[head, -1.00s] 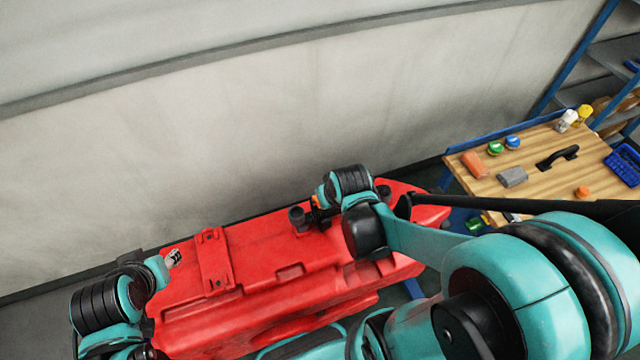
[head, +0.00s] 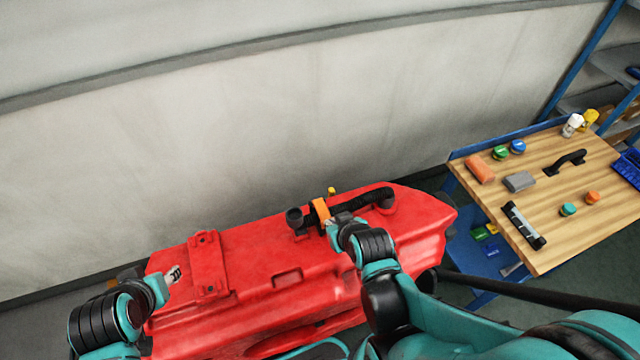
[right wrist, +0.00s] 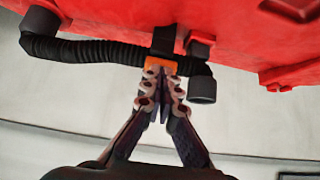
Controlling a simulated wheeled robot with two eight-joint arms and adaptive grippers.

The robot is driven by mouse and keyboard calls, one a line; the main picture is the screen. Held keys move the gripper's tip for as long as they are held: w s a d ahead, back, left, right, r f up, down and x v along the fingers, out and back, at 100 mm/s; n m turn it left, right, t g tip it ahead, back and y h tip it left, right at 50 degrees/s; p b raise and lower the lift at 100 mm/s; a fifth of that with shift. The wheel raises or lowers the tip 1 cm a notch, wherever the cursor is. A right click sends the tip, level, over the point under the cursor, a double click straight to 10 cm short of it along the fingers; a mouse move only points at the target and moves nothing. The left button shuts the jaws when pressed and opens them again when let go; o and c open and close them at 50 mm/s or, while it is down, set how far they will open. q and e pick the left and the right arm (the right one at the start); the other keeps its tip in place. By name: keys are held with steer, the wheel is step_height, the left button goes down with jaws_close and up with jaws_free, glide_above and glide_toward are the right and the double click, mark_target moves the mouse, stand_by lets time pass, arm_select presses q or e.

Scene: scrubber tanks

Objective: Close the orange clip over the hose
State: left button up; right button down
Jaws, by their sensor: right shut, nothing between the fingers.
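The orange clip (head: 320,208) sits at the black ribbed hose (head: 374,201) on top of the red tank (head: 270,259). In the right wrist view, the clip (right wrist: 160,63) shows as an orange band at the hose (right wrist: 95,52), partly behind my fingertips. I cannot tell whether it is latched. My right gripper (head: 333,226) is shut and empty, its tips right at the clip; touching is unclear. It also shows in the right wrist view (right wrist: 162,84). My left gripper (head: 173,274) is over the tank's left end, too small to tell its opening.
A black end piece (head: 295,217) stands left of the clip, and a yellow-tipped part (head: 331,191) sticks up behind it. A wooden workbench (head: 535,200) with several small items stands at the right. A pale wall (head: 240,120) rises behind the tank.

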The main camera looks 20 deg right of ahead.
steer(key=shift+w, duration=0.1)
stand_by(0.5)
steer(key=shift+w+r, duration=0.1)
steer(key=shift+w, duration=0.6)
steer(key=shift+r, duration=0.1)
